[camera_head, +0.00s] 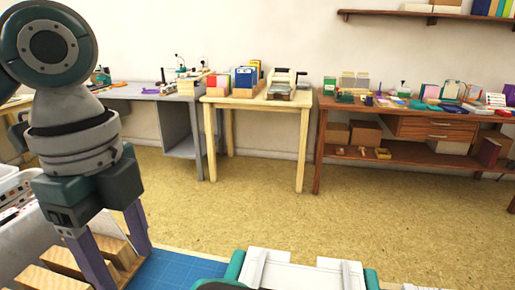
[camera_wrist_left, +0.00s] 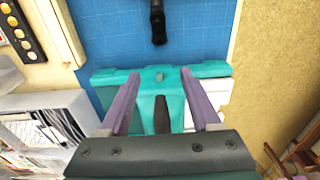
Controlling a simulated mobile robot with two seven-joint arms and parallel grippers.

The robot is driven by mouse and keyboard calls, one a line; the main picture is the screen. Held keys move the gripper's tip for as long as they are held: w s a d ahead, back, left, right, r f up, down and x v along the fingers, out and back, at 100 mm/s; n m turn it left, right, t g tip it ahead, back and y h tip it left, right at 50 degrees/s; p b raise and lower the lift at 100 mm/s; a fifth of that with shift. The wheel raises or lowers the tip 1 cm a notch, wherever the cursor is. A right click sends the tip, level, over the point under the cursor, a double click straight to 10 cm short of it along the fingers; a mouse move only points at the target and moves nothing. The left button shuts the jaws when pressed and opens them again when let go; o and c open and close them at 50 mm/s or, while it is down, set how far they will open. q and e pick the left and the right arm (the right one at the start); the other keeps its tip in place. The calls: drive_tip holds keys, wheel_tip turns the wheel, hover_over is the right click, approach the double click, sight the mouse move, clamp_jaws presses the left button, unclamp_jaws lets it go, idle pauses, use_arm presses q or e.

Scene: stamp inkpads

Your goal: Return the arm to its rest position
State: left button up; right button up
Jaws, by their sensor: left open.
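My left arm comes in from the left in the head view. Its gripper (camera_head: 126,265) points down with two purple fingers spread apart, beside wooden blocks at the near edge of the blue mat (camera_head: 175,271). In the left wrist view the open fingers (camera_wrist_left: 159,78) have nothing visibly gripped between them. Teal and white parts, apparently of my own body, show behind and between the fingers. The blue mat (camera_wrist_left: 112,32) lies beyond. A dark, upright-looking object (camera_wrist_left: 158,22) is over the mat; I cannot tell what it is. My right gripper is not seen.
Wooden blocks (camera_head: 62,262) stand at lower left. A strip with several round coloured spots (camera_wrist_left: 20,32) and a white rack of papers (camera_wrist_left: 40,128) show in the wrist view. Across open floor (camera_head: 260,195) are a grey desk (camera_head: 182,122), a light wooden table (camera_head: 255,102) and a brown workbench (camera_head: 440,129).

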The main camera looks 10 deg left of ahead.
use_arm(q)
drive_tip(key=s+d+n+p, duration=0.1)
drive_tip(key=d, duration=0.1)
drive_tip(key=s+d+n+h+p, duration=0.1)
drive_tip(key=s+d+p, duration=0.1)
drive_tip(key=s+d+r+n+t+h+p, duration=0.1)
drive_tip(key=d, duration=0.1)
drive_tip(key=shift+s+p, duration=0.3)
drive_tip(key=shift+s, duration=0.05)
drive_tip(key=s+a+r+n+t+y+p, duration=0.1)
drive_tip(key=s+a+r+n+p, duration=0.25)
drive_tip(key=s+n, duration=0.3)
drive_tip(key=s+a+r+n+t+y+p, duration=0.1)
drive_tip(key=s+a+r+n+t+p, duration=0.15)
drive_tip(key=s+r+n+p, duration=0.4)
wheel_tip(320, 180, up, 34)
drive_tip(key=w+p, duration=0.2)
drive_tip(key=p, duration=3.4)
drive_tip(key=shift+a+r+n+g, duration=0.2)
drive_tip(key=shift+r+n+g, duration=0.05)
drive_tip(key=shift+n+g, duration=0.2)
